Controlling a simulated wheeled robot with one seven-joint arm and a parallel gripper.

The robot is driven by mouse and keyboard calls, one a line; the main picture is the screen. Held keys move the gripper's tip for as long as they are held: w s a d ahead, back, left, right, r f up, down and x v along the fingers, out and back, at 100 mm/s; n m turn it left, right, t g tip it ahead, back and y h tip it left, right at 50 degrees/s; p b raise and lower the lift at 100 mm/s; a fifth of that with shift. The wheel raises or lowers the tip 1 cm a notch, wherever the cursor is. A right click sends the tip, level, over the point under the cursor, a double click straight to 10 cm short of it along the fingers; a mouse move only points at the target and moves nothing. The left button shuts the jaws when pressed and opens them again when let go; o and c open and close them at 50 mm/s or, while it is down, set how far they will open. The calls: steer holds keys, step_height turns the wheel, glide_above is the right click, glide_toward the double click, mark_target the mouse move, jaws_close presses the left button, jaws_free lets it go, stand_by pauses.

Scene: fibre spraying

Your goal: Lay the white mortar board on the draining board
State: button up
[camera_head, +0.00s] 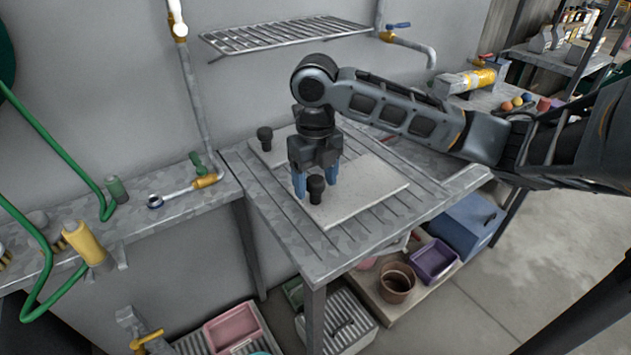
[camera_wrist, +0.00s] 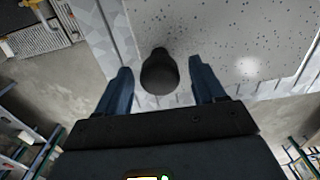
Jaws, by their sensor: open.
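The pale speckled white mortar board (camera_head: 372,187) lies flat on the grooved grey draining board (camera_head: 430,178). It also shows at the top right of the wrist view (camera_wrist: 220,40). A black knob (camera_head: 316,190) stands at its near left part, and the same knob shows in the wrist view (camera_wrist: 159,72). My gripper (camera_head: 316,186) is over this knob, its blue fingers open on either side with gaps. A second black knob (camera_head: 265,138) stands on a pale surface farther back; my gripper hides whether that is the same board.
A wire rack (camera_head: 285,36) is on the wall above. A side shelf (camera_head: 150,205) with a pipe and yellow-handled tool (camera_head: 88,243) is at left. Bins and a brown pot (camera_head: 397,282) stand below. Bare draining board shows at the right and near edges.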

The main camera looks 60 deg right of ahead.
step_height(320, 180, up, 11)
steer(key=w+a+r+m+t+y, duration=0.1)
steer(key=w+a+m+t+y, duration=0.2)
steer(key=w+a+m+t, duration=0.5)
steer(key=w+a+r+m+t+y, duration=0.1)
steer(key=w+a+m+y, duration=0.15)
steer(key=a, duration=1.05)
steer(key=w+a+r+m+t+y, duration=0.1)
steer(key=w+a+m+t+y, duration=0.1)
steer(key=w+a+m+t, duration=0.6)
steer(key=s+a+f+m+g+h, duration=0.15)
steer(key=s+f+m+h, duration=0.4)
steer(key=s, duration=0.55)
steer(key=s+a+f+m+h, duration=0.2)
steer(key=s+f+m, duration=0.4)
steer(key=s+f, duration=0.3)
steer(key=s+d+r, duration=0.1)
steer(key=s+d, duration=0.2)
steer(key=s, duration=0.7)
steer(key=s+d+r, duration=0.1)
steer(key=s+d, duration=0.2)
steer(key=s, duration=0.7)
steer(key=shift+s+r+g, duration=0.3)
steer(key=shift+s+g, duration=0.05)
